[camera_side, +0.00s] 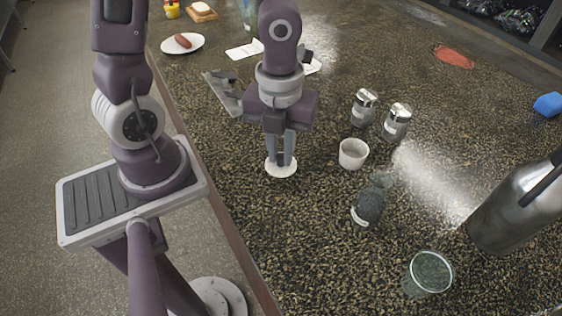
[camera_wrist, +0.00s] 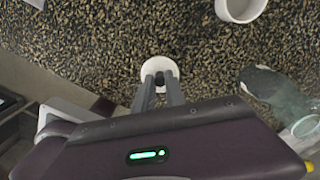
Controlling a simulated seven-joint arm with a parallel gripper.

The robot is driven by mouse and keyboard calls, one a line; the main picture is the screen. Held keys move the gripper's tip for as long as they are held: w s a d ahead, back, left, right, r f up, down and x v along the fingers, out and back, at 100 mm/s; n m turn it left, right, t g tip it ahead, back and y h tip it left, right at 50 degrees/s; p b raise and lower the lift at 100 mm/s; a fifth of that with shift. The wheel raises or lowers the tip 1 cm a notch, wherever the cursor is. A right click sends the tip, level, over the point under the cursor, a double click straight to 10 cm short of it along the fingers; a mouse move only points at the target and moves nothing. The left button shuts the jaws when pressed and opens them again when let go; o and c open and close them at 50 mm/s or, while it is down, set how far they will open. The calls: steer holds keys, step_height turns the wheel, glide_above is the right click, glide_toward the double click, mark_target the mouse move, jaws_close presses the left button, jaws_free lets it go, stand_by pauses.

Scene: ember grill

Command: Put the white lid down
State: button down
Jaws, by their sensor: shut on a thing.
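The white lid (camera_side: 281,170) is a small round disc beneath my gripper (camera_side: 281,160) in the side view. It also shows in the wrist view (camera_wrist: 159,66), between and beyond the fingertips. My gripper (camera_wrist: 160,84) points down and is shut on the lid near its middle, where the fingers hide part of it. The lid is at or very close to the speckled counter (camera_side: 310,220); I cannot tell whether it touches. A small white cup (camera_side: 353,154) stands open to the right of the lid, apart from it.
Two metal-topped shakers (camera_side: 397,123) stand behind the cup. A dark grey-green bottle (camera_side: 370,200), a glass (camera_side: 428,274) and a steel flask (camera_side: 512,207) are to the right and front. A metal grater-like item (camera_side: 223,92) lies behind. The counter in front of the lid is clear.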

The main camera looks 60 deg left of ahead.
mark_target(281, 155)
steer(key=shift+f, duration=1.5)
steer(key=shift+f, duration=0.1)
steer(key=c, duration=1.4)
jaws_free()
